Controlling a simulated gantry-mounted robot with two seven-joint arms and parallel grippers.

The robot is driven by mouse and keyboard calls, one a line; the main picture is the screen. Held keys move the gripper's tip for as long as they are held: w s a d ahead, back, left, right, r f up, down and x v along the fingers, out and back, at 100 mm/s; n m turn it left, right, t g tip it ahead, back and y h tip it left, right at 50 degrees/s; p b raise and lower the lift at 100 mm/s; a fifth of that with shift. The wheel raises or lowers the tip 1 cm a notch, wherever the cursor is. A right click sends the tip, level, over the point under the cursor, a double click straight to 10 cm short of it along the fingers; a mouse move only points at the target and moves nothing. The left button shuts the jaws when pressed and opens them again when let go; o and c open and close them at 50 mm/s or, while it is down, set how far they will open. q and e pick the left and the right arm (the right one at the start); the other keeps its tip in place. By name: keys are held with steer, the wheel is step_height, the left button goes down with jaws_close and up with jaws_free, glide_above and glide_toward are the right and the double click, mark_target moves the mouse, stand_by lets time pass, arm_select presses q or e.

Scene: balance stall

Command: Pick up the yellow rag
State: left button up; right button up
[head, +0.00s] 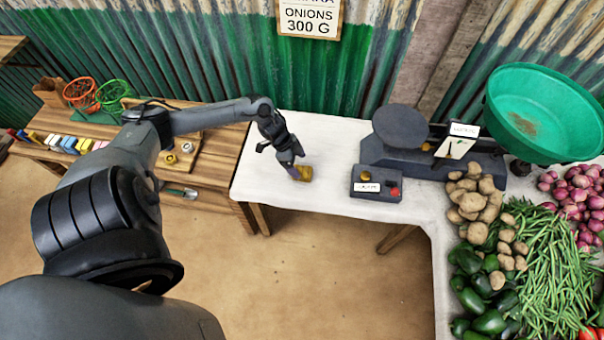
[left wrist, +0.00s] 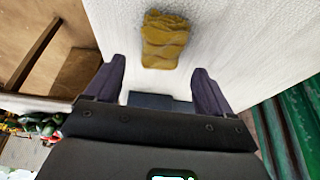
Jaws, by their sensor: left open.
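The yellow rag (head: 305,173) is a small mustard-coloured folded cloth lying on the white table. In the left wrist view the rag (left wrist: 165,40) lies ahead of my fingertips, roughly midway between them across the picture. My left gripper (head: 292,170) is above the white table at the rag's left side and hides part of it in the head view. In the left wrist view my left gripper (left wrist: 160,82) has its two fingers spread wide with nothing between them. Whether a finger touches the rag cannot be told. My right gripper is not in view.
A dark control box (head: 376,186) and a balance scale (head: 402,128) with a green pan (head: 548,112) stand right of the rag. Potatoes (head: 474,200), beans (head: 545,260) and onions (head: 580,195) fill the right side. A wooden bench (head: 215,150) is at left.

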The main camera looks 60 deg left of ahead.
mark_target(302, 170)
arm_select(q)
steer(key=shift+b+x, duration=0.7)
steer(key=shift+x, duration=1.95)
steer(key=shift+a, duration=0.1)
steer(key=shift+c, duration=0.3)
steer(key=c, duration=1)
